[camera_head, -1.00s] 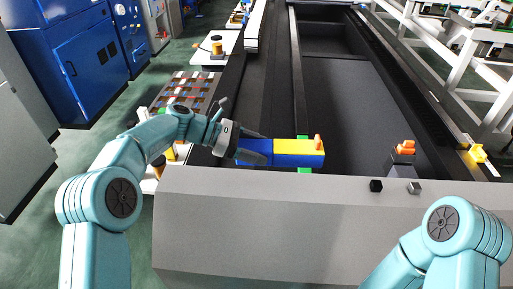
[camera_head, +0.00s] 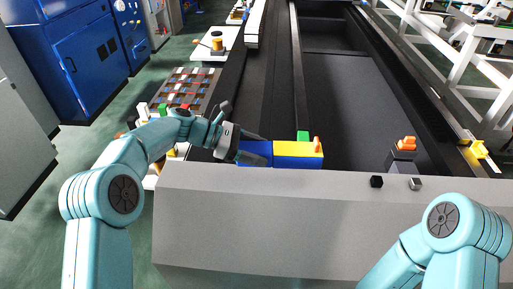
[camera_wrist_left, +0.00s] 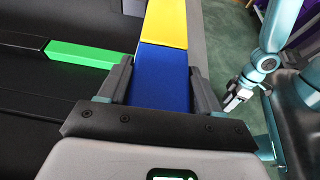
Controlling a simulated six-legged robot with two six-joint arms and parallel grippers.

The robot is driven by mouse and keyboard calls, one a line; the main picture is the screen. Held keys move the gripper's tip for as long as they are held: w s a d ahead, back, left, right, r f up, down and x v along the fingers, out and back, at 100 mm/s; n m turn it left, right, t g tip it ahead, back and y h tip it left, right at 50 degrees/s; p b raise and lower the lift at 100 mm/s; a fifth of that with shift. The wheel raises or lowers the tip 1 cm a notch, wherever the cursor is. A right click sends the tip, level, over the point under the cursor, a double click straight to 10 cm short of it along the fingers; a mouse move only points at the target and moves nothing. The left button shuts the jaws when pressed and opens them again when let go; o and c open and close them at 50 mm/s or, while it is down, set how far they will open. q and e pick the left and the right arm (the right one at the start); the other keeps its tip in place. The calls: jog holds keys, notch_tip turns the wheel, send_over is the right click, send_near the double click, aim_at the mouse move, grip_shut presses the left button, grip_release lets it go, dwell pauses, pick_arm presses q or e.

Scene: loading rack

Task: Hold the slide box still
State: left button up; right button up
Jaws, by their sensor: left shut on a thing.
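The slide box (camera_head: 297,149) is a long block, blue at the left and yellow at the right, with an orange knob on its right end. It lies along the near edge of the rack. My left gripper (camera_head: 250,152) is shut on its blue part (camera_wrist_left: 160,78), with one finger on each side. The yellow part (camera_wrist_left: 165,22) also shows in the left wrist view. A green strip (camera_wrist_left: 88,55) runs up to the box's side from the left in that view. My right gripper (camera_wrist_left: 236,98) hangs clear of the box there, too small to judge its jaws.
The grey front wall (camera_head: 330,225) of the rack lies just before the box. A grey block with an orange top (camera_head: 403,155) stands at the right.

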aim_at(256, 178)
pick_arm(q)
jog(key=shift+f+b, duration=1.65)
jog(key=shift+f, duration=2.15)
